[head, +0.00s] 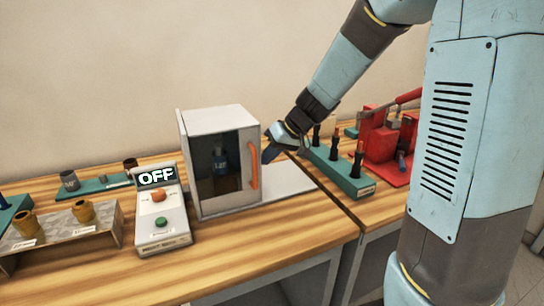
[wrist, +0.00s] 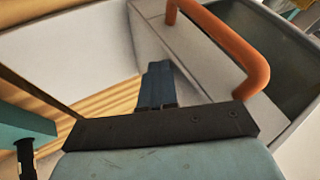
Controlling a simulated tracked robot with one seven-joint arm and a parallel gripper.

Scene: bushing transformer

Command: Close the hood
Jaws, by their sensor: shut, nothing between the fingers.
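The hood (head: 235,120) is a white box on the wooden table, with a dark see-through front window and an orange upright handle (head: 253,166) at the window's right edge. A dark object (head: 220,158) shows inside through the window. My gripper (head: 269,155) is just right of the handle, above a pale base plate (head: 290,180). In the wrist view, my gripper's dark fingers (wrist: 158,86) are together and empty. The orange handle (wrist: 235,45) curves to their right, apart from them. Whether the fingertips touch the hood cannot be told.
A green rack (head: 340,172) with black-and-orange pieces and a red machine (head: 380,140) stand to the right. A stand with brass parts (head: 65,230) is at the far left.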

